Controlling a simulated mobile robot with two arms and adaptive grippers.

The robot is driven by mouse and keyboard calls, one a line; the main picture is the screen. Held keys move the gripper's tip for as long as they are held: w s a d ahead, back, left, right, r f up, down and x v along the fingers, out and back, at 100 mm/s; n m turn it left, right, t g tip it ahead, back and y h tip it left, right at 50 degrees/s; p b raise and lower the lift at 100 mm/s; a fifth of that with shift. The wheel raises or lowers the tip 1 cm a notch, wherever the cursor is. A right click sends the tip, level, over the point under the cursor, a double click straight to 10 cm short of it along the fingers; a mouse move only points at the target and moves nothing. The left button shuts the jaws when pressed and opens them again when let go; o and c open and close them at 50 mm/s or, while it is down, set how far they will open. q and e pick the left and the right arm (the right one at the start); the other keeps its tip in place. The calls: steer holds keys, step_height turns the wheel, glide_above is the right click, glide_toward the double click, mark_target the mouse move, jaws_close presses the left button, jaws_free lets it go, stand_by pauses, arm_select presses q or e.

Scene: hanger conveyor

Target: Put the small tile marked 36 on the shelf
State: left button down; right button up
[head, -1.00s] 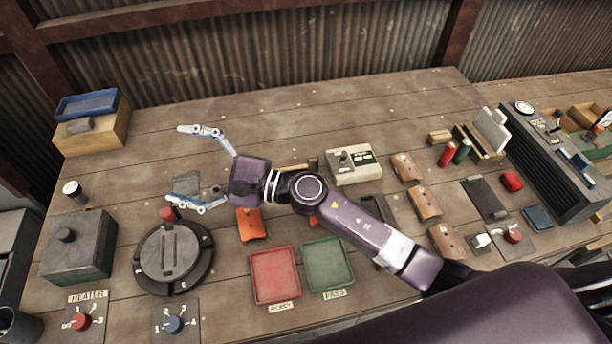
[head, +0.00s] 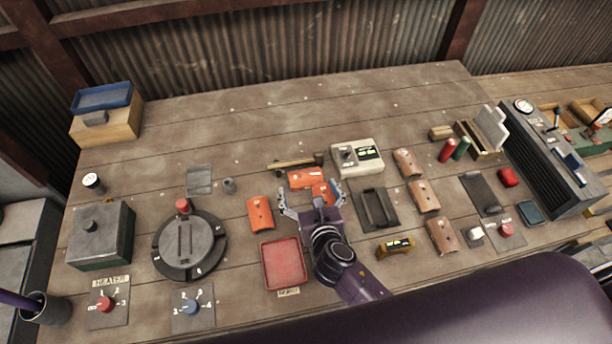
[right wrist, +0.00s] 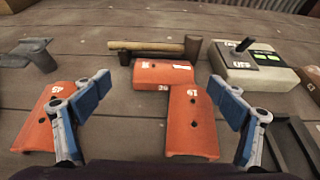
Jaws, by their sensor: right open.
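Three small orange tiles lie on the workbench. One tile (head: 260,212) lies left of my right gripper. A second tile (head: 306,179) lies crosswise beyond the gripper, and a third (head: 323,189) touches or nearly touches its near side. In the right wrist view they are the left tile (right wrist: 45,120), the back tile (right wrist: 160,74) and the middle tile (right wrist: 191,122). I cannot identify the shelf.
A hammer (head: 295,164) lies just behind the tiles. A beige device (head: 357,157) and a dark tray (head: 376,209) stand to the right, a red tray (head: 284,263) at front left. The bench's back middle is clear.

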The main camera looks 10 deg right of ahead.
mark_target(306, 177)
steer(key=x, duration=0.4)
steer(key=shift+d+r+p, duration=0.15)
steer(key=shift+d+p, duration=0.2)
steer(key=shift+p, duration=0.05)
steer(key=shift+w+f, duration=0.25)
steer(key=shift+w, duration=0.25)
steer(key=c, duration=1.4)
steer(key=shift+r, duration=0.15)
